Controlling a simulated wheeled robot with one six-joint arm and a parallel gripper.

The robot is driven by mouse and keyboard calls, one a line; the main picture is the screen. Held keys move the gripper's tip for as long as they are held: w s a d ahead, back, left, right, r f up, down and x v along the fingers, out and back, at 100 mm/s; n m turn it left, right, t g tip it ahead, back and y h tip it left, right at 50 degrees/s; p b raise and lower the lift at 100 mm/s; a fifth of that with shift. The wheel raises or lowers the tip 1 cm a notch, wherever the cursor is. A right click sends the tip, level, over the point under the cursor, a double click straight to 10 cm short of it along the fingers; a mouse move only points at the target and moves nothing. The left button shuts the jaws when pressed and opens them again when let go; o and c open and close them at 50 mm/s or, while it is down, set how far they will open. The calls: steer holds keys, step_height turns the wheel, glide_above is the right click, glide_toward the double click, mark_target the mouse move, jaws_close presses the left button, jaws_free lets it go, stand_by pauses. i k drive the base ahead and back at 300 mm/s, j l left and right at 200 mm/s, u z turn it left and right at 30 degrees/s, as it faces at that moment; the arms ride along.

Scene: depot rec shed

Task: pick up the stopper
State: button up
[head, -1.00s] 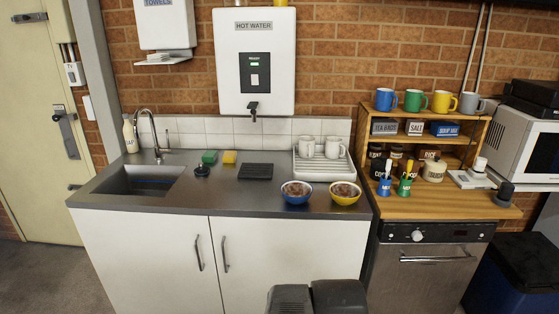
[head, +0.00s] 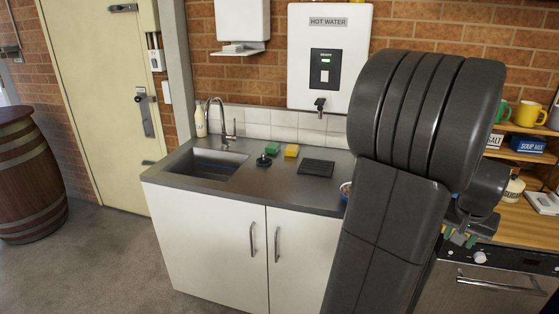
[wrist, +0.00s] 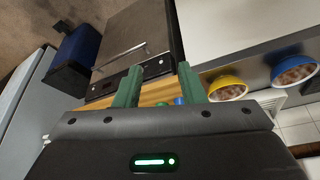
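The stopper (head: 264,160), a small black sink plug with a knob on top, sits on the steel counter (head: 310,194) just right of the sink (head: 207,164). It is in front of a green sponge, and nothing covers it. The wrist view does not show it. My gripper (wrist: 157,76) is open, with two green fingers apart and nothing held between them. In the head view my gripper (head: 463,238) is partly visible at the right, in front of the oven area, far from the stopper.
A green sponge (head: 272,148), a yellow sponge (head: 291,150) and a black ridged mat (head: 316,168) lie near the stopper. The tap (head: 219,125) rises behind the sink. Yellow (wrist: 227,88) and blue (wrist: 294,72) bowls stand on the counter. My arm hides the counter's right part.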

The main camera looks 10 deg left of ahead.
mark_target(263, 161)
steer(key=i+j+u, duration=0.1)
steer(key=u, duration=0.35)
steer(key=i+u, duration=0.55)
steer(key=u, duration=0.35)
steer(key=i+l+u, duration=0.1)
steer(key=i, duration=0.35)
steer(key=i+l+u, duration=0.1)
steer(key=i+l, duration=0.3)
